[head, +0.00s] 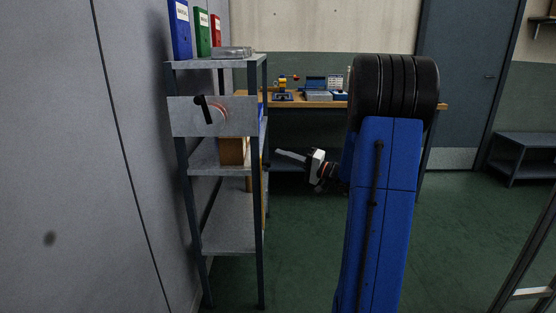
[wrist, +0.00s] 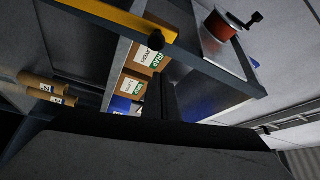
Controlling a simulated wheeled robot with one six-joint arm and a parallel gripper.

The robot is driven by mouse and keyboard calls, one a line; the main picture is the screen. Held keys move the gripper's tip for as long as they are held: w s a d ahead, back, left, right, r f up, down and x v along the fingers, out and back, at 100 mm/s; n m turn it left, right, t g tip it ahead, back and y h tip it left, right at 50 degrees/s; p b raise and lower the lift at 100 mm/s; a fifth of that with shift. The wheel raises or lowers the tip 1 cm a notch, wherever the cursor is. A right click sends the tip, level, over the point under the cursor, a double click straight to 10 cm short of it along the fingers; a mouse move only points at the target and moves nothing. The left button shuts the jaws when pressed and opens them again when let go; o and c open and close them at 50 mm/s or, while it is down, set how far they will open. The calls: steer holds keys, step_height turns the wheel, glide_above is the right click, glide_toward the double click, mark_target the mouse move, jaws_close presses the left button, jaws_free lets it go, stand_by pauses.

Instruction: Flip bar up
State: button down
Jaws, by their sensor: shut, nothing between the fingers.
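A yellow bar with a black knob at its end (wrist: 118,16) lies across the top left of the wrist view, in front of the shelf rack. In the head view only a thin yellow sliver shows beside the rack's right post, and I cannot tell how the bar is tilted there. My gripper (head: 280,152) is shut and empty. It points left toward the rack's right post, with its tips appearing just right of it.
The grey shelf rack (head: 228,235) stands by the left wall, with binders (head: 181,30) on top and cartons (wrist: 145,56) inside. A grey panel (head: 240,116) on it carries a black crank with a red collar (head: 216,113). A workbench (head: 438,106) stands behind.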

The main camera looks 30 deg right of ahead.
steer(key=v, duration=0.8)
steer(key=shift+d+f, duration=0.35)
steer(key=shift+d, duration=0.1)
steer(key=s+a+f+n+g+y, duration=0.1)
steer(key=s+a+n+g, duration=0.3)
steer(key=a, duration=0.7)
steer(key=s+a+g+y, duration=0.15)
steer(key=a+g, duration=0.35)
steer(key=a, duration=0.7)
steer(key=s+a+f+n+g+h, duration=0.25)
steer(key=s+a, duration=0.25)
steer(key=s, duration=0.3)
steer(key=s+a+f+n+g+h, duration=0.1)
steer(key=s+a+f+g+h, duration=0.25)
steer(key=s+a, duration=0.3)
steer(key=s+d+n+t+h, duration=0.1)
steer(key=s+d+t+h, duration=0.1)
steer(key=s+d+h, duration=0.3)
steer(key=shift+s+h, duration=0.55)
steer(key=shift+s, duration=1.5)
